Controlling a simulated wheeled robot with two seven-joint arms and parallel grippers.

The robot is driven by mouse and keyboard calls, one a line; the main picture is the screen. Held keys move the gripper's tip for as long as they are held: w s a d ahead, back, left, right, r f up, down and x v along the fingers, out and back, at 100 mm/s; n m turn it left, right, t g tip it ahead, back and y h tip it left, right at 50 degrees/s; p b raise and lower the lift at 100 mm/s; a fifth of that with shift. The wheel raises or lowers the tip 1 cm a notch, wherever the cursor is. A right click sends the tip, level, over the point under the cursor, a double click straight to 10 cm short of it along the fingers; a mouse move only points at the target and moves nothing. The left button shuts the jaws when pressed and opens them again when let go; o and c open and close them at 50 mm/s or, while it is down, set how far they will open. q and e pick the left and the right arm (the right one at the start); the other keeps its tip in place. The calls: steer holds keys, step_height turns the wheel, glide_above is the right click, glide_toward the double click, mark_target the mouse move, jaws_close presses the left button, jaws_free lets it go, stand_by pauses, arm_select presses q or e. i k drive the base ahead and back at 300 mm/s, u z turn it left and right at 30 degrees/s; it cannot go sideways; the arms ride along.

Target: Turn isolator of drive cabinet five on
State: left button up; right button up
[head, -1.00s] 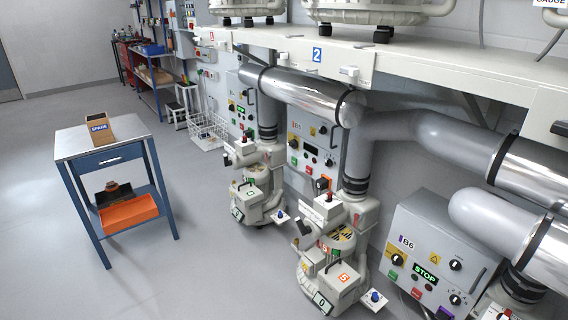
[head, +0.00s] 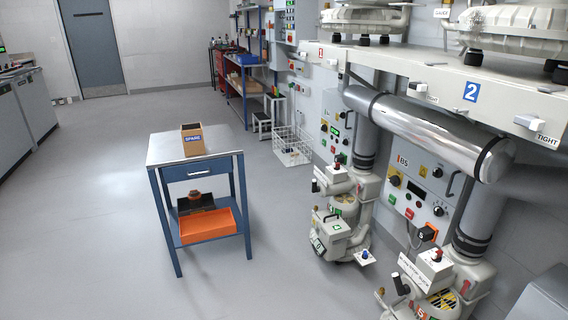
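The drive cabinet labelled B5 (head: 414,164) is on the right, on the wall behind the pipes. Its front has a large black rotary knob (head: 395,180) at the upper left. A dark display, a smaller knob (head: 438,210), and green and red buttons also show on it. The knob's exact setting is too small to tell. Neither of my grippers is in view.
A pale blower unit (head: 340,215) stands left of B5, and another (head: 430,285) stands in front below it. A blue table (head: 215,165) with a SPARE box (head: 193,140) stands at left centre. A wire basket (head: 292,147) lies farther back. The floor between is clear.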

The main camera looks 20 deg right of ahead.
mark_target(395, 180)
steer(key=u, duration=0.45)
steer(key=i, duration=2)
steer(key=z, duration=1.2)
steer(key=i, duration=1.05)
steer(key=z, duration=1.2)
steer(key=i, duration=0.55)
